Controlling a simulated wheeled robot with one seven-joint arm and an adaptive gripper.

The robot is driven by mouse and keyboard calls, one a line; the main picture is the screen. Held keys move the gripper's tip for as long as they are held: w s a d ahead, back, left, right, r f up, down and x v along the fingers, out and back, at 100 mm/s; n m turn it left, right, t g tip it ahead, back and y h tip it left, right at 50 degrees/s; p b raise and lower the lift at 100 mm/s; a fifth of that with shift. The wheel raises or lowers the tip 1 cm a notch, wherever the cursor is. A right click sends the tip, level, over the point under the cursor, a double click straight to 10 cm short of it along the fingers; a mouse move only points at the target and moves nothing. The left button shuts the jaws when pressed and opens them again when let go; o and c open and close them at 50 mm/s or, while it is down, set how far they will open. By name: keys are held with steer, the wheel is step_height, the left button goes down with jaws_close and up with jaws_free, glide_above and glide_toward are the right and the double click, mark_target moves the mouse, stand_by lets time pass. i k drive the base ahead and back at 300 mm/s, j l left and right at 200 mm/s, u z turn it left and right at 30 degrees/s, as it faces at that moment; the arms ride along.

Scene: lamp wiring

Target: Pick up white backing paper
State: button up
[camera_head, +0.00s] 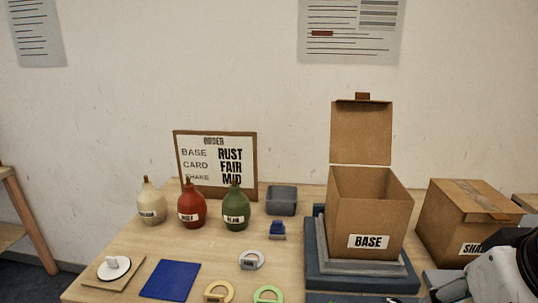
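I cannot single out a white backing paper for certain. At the lower left a white disc with a knob (114,267) lies on a flat tan square (97,281) on the table. Part of my arm shows at the lower right corner, white, grey and black, in front of the table's right side. A grey part at its left end may belong to my gripper (446,286), but its fingertips cannot be made out. Whether it is open or holds anything is not visible.
An open box marked BASE (354,205) stands on dark blue and grey slabs. A closed box (447,225) is to its right. Cream (150,203), red (191,204) and green (236,206) bottles stand before an order board (250,150). A blue square (170,280) lies in front.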

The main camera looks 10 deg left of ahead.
mark_target(113, 268)
steer(key=u, duration=0.35)
steer(key=i+j+u, duration=0.1)
steer(key=u, duration=0.2)
steer(key=i+u, duration=0.15)
steer(key=u, duration=0.2)
